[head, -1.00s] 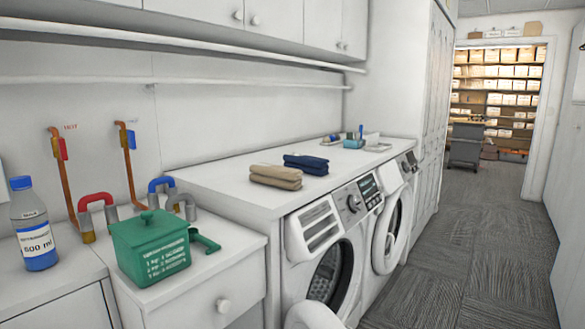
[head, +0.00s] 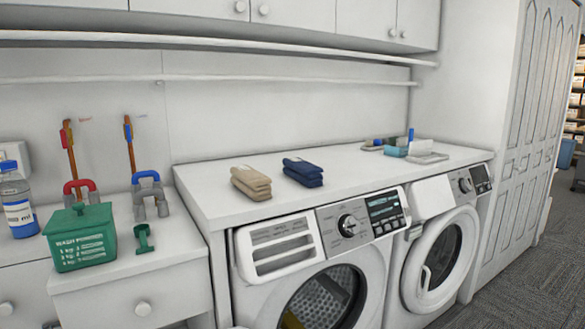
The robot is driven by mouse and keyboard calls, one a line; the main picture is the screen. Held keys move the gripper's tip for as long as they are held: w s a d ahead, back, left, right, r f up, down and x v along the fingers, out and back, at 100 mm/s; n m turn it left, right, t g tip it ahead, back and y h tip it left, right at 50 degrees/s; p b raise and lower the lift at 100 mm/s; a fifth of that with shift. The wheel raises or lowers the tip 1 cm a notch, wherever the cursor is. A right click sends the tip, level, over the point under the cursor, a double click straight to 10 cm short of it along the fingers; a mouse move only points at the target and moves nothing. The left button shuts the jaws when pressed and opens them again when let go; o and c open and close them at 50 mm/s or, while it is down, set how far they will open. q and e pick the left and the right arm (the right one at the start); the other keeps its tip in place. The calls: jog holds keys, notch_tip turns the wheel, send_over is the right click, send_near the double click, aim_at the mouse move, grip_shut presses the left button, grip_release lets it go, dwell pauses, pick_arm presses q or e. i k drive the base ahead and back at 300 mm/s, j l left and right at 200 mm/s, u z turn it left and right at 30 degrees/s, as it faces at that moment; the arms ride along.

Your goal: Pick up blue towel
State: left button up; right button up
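The blue towel (head: 303,171) is dark navy and lies folded in a stack on the white countertop (head: 350,168) above the washing machines. A beige folded towel (head: 251,182) lies just to its left, with a small gap between them. Neither of my grippers shows in the head view.
Two front-loading washers (head: 332,265) stand under the counter. A green box (head: 80,237), a green scoop (head: 144,239) and a bottle (head: 18,203) stand on the lower counter at left. Small items (head: 404,147) lie at the counter's right. A rail (head: 300,83) runs along the wall. Carpet floor is clear at lower right.

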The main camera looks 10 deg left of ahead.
aim_at(308, 174)
jog(key=i+l+u, duration=0.65)
jog(key=l, duration=0.25)
jog(key=i+l+u, duration=0.3)
jog(key=l, duration=0.25)
jog(key=i, duration=0.1)
